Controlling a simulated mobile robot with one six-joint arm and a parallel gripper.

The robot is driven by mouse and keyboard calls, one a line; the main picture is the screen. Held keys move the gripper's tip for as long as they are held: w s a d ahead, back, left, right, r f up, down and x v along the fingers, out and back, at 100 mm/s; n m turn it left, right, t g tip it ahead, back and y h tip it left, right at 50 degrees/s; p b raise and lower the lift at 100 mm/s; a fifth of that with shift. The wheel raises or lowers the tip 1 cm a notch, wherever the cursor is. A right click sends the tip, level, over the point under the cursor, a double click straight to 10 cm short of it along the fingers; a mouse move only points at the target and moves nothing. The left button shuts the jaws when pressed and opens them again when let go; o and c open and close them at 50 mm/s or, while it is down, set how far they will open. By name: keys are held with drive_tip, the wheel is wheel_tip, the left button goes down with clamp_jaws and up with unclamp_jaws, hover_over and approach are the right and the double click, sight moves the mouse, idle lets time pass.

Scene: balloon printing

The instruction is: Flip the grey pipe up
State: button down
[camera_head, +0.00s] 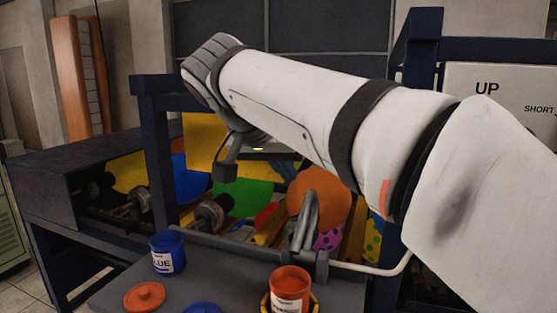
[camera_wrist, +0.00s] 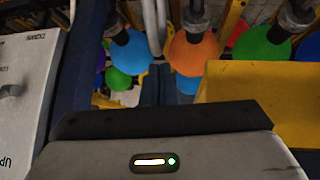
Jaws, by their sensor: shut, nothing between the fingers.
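The grey pipe (camera_head: 306,222) shows in the head view as a narrow bent tube at the far edge of the dark tray, in front of an orange balloon. Its lower end meets a dark fitting on that edge. In the wrist view the pipe (camera_wrist: 152,22) shows at the top, between a blue and an orange balloon. My gripper (camera_wrist: 159,85) is shut and empty, with its dark fingers below the pipe in that view; I see no clear contact. In the head view my arm covers most of the gripper, and its fingertips are hidden.
A blue paint jar (camera_head: 167,253) and an orange paint jar (camera_head: 290,287) stand on the tray (camera_head: 225,272), with an orange lid (camera_head: 145,296). Balloons on dark holders fill the machine behind. A dark blue frame post (camera_head: 158,150) and a white sign panel (camera_head: 487,92) flank my arm.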

sight(308, 188)
drive_tip(key=shift+w+d+r+x, duration=0.15)
drive_tip(key=shift+r+x, duration=0.05)
drive_tip(key=shift+x, duration=0.95)
drive_tip(key=shift+w+d+r+x, duration=0.1)
drive_tip(key=shift+d+r+x, duration=0.05)
drive_tip(key=shift+x, duration=1)
drive_tip(key=shift+w+d+r+x, duration=0.15)
drive_tip(key=shift+r+x, duration=0.05)
drive_tip(key=shift+x, duration=1)
